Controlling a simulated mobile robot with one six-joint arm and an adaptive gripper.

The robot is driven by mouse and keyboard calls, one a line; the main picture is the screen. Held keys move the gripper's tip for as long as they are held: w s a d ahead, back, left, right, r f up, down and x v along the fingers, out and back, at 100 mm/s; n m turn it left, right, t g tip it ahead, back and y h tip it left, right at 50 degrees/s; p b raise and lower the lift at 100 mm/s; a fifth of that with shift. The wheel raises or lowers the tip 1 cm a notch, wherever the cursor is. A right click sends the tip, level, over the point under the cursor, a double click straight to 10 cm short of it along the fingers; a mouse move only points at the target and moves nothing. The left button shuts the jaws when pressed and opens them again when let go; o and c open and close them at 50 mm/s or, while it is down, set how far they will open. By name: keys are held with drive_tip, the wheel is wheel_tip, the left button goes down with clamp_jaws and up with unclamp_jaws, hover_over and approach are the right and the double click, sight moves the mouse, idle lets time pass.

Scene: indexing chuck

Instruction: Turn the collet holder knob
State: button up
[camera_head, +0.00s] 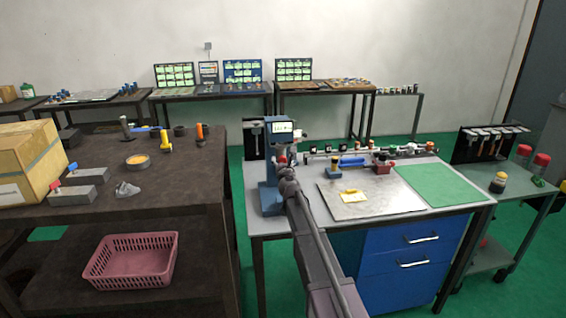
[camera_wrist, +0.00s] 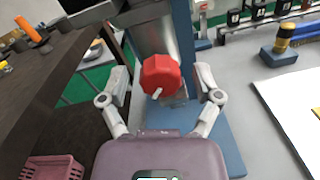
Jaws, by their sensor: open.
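The collet holder knob (camera_wrist: 161,76) is a red faceted knob with a small pale pin at its lower front. It shows in the wrist view on the front of a grey and blue machine (camera_wrist: 212,130). My gripper (camera_wrist: 162,82) is open, with one finger on each side of the knob and visible gaps between. I cannot tell how deep the fingertips reach around it. In the head view the machine (camera_head: 270,198) stands at the left end of the grey workbench, and my arm reaches it from the front. There my gripper and arm largely hide the knob.
The dark table (camera_head: 180,200) stands close on the left, with tools and a cardboard box (camera_head: 28,160). A metal plate (camera_head: 350,205) and a green mat (camera_head: 438,184) lie right of the machine. A blue-handled tool (camera_head: 352,161) lies behind the plate.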

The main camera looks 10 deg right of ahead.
clamp_jaws()
